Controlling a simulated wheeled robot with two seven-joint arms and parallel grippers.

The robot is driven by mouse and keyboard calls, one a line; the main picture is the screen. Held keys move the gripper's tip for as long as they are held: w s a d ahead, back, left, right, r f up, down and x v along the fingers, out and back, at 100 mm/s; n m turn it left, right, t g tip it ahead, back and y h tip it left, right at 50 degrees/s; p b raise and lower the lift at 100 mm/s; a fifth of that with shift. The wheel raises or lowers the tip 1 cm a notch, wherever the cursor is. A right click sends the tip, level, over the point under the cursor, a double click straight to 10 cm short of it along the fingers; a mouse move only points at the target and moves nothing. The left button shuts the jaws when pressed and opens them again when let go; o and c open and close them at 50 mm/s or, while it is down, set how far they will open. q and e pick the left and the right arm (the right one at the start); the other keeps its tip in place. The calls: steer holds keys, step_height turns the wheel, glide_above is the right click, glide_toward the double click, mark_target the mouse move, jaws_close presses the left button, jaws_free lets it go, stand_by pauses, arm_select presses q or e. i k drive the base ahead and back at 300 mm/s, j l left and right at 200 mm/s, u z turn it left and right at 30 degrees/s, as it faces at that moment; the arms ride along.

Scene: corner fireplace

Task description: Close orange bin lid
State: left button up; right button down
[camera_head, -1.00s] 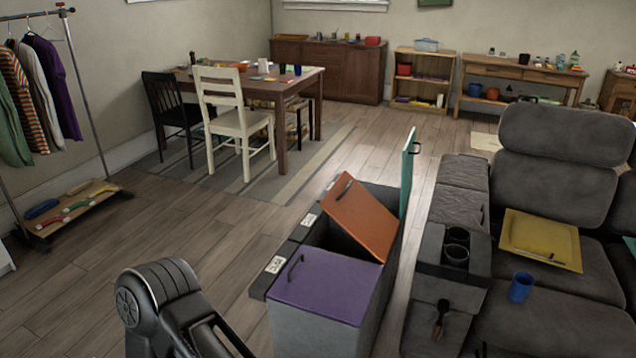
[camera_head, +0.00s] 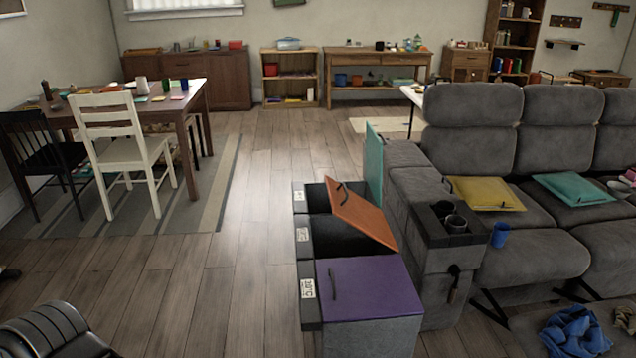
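The orange bin lid (camera_head: 362,216) is tilted partly open over the middle compartment of a grey three-part bin (camera_head: 372,339). It has a dark handle near its upper left edge. The purple lid (camera_head: 370,288) on the nearest compartment is shut. The teal lid (camera_head: 374,166) at the far compartment stands upright. Neither of my grippers is in view.
A grey sofa (camera_head: 538,253) stands close along the bin's right side, with cup holders and a blue cup (camera_head: 500,235) on it. The wooden floor (camera_head: 200,290) left of the bin is clear. A white chair (camera_head: 120,145) and table stand at the back left.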

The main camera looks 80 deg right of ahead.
mark_target(347, 205)
steer(key=i+l+z, duration=0.2)
steer(key=i+z, duration=0.25)
steer(key=i+l+z, duration=0.1)
steer(key=i+z, duration=0.6)
steer(key=z, duration=0.15)
steer(key=i+j+z, duration=0.25)
steer(key=z, duration=0.2)
steer(key=i+l+z, duration=0.6)
steer(key=i, duration=0.3)
steer(key=i+l+z, duration=0.1)
steer(key=i+z, duration=0.25)
steer(key=i+l+z, duration=0.15)
steer(key=i+l, duration=0.2)
steer(key=l, duration=0.1)
